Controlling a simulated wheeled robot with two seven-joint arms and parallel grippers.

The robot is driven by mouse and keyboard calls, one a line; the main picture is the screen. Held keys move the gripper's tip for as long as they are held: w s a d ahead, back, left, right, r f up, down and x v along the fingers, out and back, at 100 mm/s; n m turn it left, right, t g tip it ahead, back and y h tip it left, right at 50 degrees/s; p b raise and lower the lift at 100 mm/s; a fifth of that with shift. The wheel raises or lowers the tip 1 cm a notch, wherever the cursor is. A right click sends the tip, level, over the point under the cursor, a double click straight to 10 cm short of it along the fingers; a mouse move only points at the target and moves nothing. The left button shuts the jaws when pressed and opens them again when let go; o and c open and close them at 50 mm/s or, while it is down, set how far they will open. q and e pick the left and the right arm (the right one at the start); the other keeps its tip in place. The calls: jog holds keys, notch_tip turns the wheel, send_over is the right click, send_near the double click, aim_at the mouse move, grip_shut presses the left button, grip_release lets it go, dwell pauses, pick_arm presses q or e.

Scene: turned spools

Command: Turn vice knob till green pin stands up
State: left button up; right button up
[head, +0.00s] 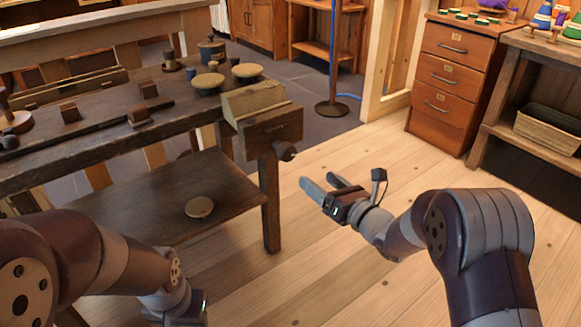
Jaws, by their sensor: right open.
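The wooden vice (262,115) is fixed to the right end of the dark workbench, with a pale upper block and a brown front jaw. Its dark knob (285,151) sticks out low on the front jaw. I cannot make out a green pin on it. My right gripper (318,182) is open and empty, over the floor to the right of and below the knob, apart from it. Its fingers point left toward the bench. My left gripper (187,314) shows only partly at the bottom edge; its fingers are out of frame.
The workbench (60,157) carries small wooden blocks, round-lidded pots and a tool rail. A round disc (199,207) lies on its lower shelf. A drawer cabinet (452,80) and a side table stand at the right. The floor between is clear.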

aim_at(290, 157)
jog(key=shift+n, duration=0.9)
jog(key=b+x, duration=0.3)
jog(key=x, duration=0.8)
jog(key=shift+w+a+r+b, duration=0.1)
jog(key=shift+w+a+b, duration=0.15)
jog(key=shift+a+b, duration=0.05)
jog(key=shift+w+a+r, duration=0.15)
jog(key=shift+w+a, duration=0.15)
jog(key=shift+w, duration=0.15)
jog(key=c, duration=1)
